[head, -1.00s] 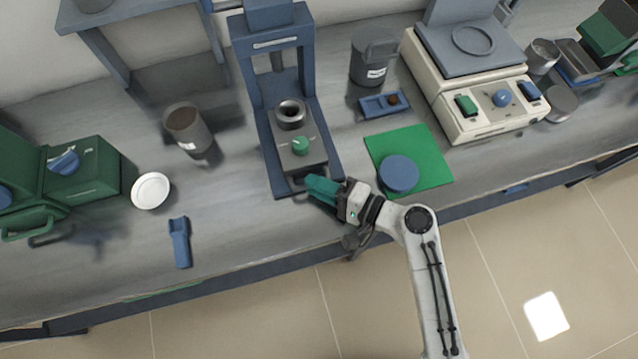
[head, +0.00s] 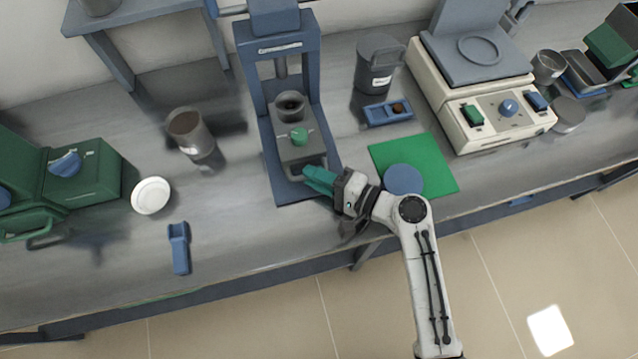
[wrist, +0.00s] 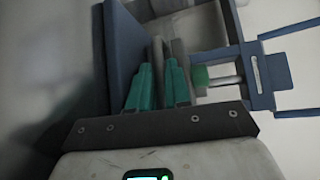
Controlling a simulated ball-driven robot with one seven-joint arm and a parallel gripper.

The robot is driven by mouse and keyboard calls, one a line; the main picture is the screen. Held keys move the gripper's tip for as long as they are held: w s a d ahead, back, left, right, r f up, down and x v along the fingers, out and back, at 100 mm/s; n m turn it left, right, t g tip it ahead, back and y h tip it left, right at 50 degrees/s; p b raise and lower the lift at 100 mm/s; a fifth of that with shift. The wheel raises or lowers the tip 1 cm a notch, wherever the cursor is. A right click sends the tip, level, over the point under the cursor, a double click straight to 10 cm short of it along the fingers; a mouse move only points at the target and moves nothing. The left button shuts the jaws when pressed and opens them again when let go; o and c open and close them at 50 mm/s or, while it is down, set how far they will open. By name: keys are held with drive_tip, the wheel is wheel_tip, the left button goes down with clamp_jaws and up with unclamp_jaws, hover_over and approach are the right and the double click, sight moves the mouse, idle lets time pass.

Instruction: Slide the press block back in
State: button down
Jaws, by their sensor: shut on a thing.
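The press block (head: 301,150) is a grey block with a green knob (head: 299,136) and a dark ring-shaped cup (head: 290,105) on top. It sits on the base of the blue press frame (head: 261,92), between its uprights. My gripper (head: 314,178), with teal fingers, is at the block's front end, shut on what looks like its front handle, mostly hidden by the fingers. In the wrist view the teal fingers (wrist: 158,88) close around a thin grey part (wrist: 157,56), beside the blue frame. The green knob also shows there (wrist: 200,77).
A green mat (head: 437,165) with a round blue lid (head: 403,180) lies right of the press, close to my arm. A small blue tray (head: 388,112) and a dark mug (head: 378,65) stand behind it.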

drive_tip(key=c, duration=1.4)
unclamp_jaws()
drive_tip(key=b+v, duration=0.1)
drive_tip(key=v, duration=1)
drive_tip(key=shift+f+b, duration=0.1)
drive_tip(key=shift+b, duration=0.2)
